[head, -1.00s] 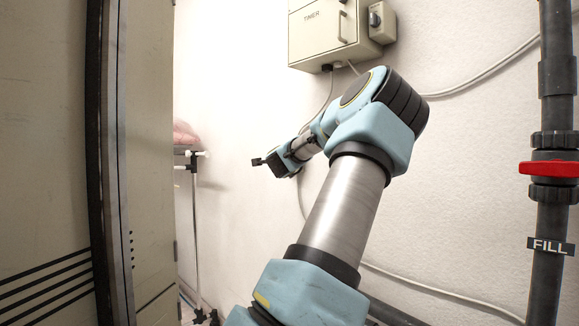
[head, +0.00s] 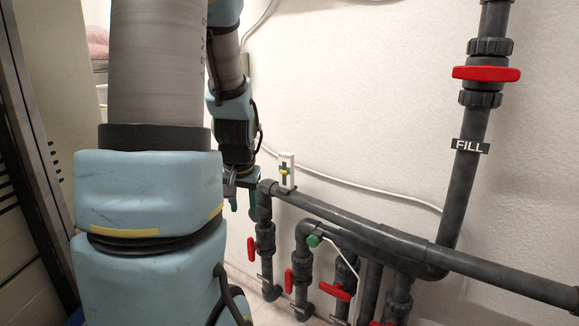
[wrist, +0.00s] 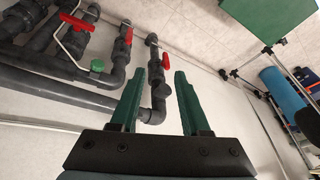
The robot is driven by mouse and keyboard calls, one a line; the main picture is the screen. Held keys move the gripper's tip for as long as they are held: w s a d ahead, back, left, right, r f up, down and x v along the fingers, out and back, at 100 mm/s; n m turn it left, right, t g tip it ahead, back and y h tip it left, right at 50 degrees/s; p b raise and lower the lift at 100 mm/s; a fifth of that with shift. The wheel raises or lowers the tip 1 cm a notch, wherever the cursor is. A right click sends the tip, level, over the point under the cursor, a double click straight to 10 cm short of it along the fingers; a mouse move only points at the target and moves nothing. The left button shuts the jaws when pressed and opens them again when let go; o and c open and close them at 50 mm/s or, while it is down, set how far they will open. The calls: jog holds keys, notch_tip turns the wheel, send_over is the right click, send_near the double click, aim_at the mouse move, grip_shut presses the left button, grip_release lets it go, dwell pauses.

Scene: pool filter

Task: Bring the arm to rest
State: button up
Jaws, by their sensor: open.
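My arm rises on the left of the head view and bends down at its far end. My gripper (head: 242,202) hangs at the left end of the grey pipework, partly behind the arm. In the wrist view my gripper (wrist: 163,100) shows two green fingers apart with nothing between them. A grey pipe elbow with a red handle lies behind the fingers in that view. I cannot tell how far the fingers are from the pipe.
Grey pipes (head: 350,227) with several red valve handles run along the white wall. A red-handled valve (head: 486,74) sits above the FILL label (head: 469,146). A small gauge (head: 286,170) stands on the pipe. A beige cabinet (head: 45,100) borders the left.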

jog(key=s+d+f+g, duration=0.1)
jog(key=s+d+g, duration=0.25)
jog(key=s, duration=0.75)
notch_tip(320, 180, up, 14)
jog(key=p, duration=1.4)
jog(key=shift+s+d+f+n+t+h, duration=0.15)
jog(key=shift+s+d+n+t+h, duration=0.05)
jog(key=shift+d+n+t+h, duration=0.2)
